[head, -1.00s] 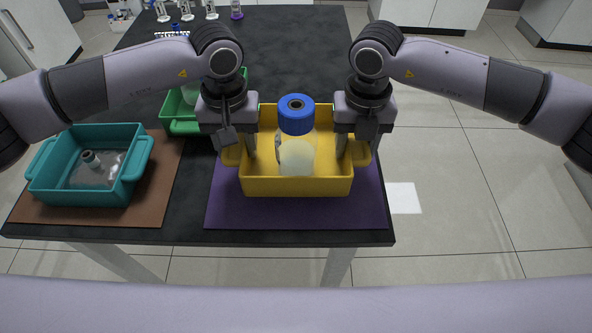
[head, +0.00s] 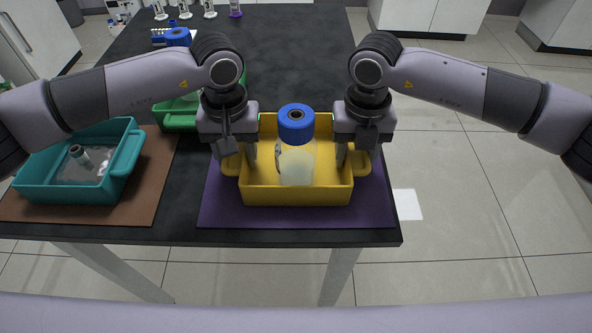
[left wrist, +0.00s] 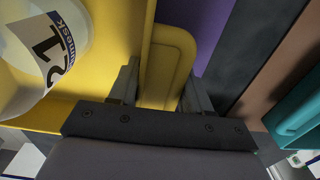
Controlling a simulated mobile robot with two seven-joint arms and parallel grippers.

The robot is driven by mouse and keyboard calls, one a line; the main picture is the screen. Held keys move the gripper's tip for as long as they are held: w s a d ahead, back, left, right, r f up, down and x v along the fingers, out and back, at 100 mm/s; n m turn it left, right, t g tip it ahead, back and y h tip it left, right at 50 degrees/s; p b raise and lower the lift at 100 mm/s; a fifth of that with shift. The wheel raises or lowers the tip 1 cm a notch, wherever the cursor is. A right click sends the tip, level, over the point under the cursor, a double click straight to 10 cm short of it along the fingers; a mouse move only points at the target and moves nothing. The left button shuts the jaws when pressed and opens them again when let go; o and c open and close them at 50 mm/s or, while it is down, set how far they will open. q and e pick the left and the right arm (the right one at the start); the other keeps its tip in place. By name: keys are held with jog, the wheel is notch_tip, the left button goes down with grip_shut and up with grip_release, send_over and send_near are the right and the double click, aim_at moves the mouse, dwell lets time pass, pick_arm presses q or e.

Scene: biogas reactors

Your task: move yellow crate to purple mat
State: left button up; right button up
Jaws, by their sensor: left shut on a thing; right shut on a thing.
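The yellow crate (head: 297,192) is over the purple mat (head: 222,212) near the table's front edge; I cannot tell whether it touches the mat. A bottle with a blue cap (head: 296,124) stands inside it. My left gripper (head: 241,165) is shut on the crate's left handle, and my right gripper (head: 351,162) is shut on its right handle. The left wrist view shows the yellow handle (left wrist: 166,65) between my left fingers, with the purple mat (left wrist: 212,45) beside it. The bottle's label (left wrist: 55,50) shows there too.
A teal crate (head: 70,190) with a small bottle in it sits on a brown mat (head: 150,195) at the left. A green crate (head: 178,122) stands behind, partly hidden by my left arm. Glassware (head: 185,10) stands at the back. The table's middle behind the yellow crate is clear.

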pick_arm(q)
jog(key=o, duration=1.3)
jog(key=shift+s+d, duration=0.15)
jog(key=shift+d, duration=0.4)
pick_arm(e)
jog(key=o, duration=1.3)
jog(key=shift+s+a, duration=0.1)
jog(key=shift+a, duration=0.45)
pick_arm(q)
jog(key=shift+a, duration=0.15)
pick_arm(e)
jog(key=shift+d, duration=0.15)
pick_arm(q)
notch_tip(320, 180, up, 11)
jog(key=shift+f, duration=0.1)
pick_arm(e)
jog(key=shift+d+f, duration=0.1)
jog(key=shift+d, duration=0.05)
pick_arm(q)
jog(key=shift+r, duration=0.6)
pick_arm(e)
notch_tip(320, 180, up, 12)
jog(key=shift+r, duration=0.1)
